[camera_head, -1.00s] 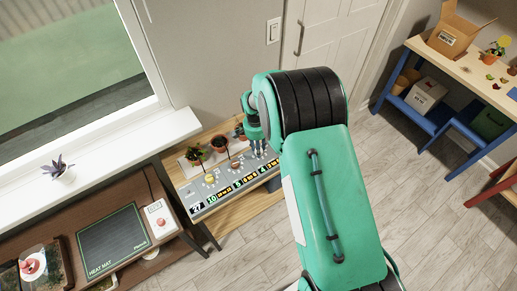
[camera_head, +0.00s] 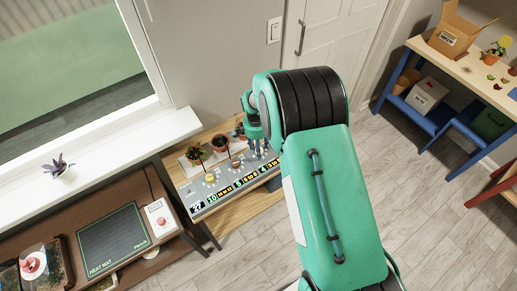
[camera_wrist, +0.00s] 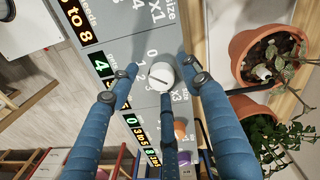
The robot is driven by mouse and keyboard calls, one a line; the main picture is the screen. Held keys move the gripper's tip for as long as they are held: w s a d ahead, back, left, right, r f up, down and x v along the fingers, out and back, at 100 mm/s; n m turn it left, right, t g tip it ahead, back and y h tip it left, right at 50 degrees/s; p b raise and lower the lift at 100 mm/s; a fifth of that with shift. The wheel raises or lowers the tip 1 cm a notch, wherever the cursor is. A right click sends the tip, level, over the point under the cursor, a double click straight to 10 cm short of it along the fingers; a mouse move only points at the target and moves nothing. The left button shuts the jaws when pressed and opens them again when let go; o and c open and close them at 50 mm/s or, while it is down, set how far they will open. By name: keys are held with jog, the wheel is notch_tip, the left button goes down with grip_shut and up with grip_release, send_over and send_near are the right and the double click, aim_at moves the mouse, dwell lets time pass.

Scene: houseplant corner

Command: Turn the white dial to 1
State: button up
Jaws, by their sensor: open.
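The white dial (camera_wrist: 161,76) sits on a grey panel printed with numbers, in the middle of the wrist view. The printed 0, 1 and 2 stand along its left side. A dark line shows on its face; I cannot tell for sure which number it marks. My gripper (camera_wrist: 158,82) is open, its blue fingers spread around the dial. Whether any finger touches it I cannot tell. In the head view my gripper (camera_head: 258,147) is over the far right part of the grey panel (camera_head: 206,199), and the dial is hidden there.
Terracotta pots with plants (camera_wrist: 262,60) stand close to the right of the fingers. In the head view potted seedlings (camera_head: 196,154) line the panel's back edge. A heat mat (camera_head: 113,240) and a white control box with a red knob (camera_head: 160,218) lie to the left.

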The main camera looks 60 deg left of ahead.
notch_tip(320, 180, up, 12)
jog(key=shift+s+a+f, duration=0.2)
jog(key=shift+a+f, duration=0.05)
jog(key=shift+a, duration=0.05)
dwell(0.3)
dwell(0.5)
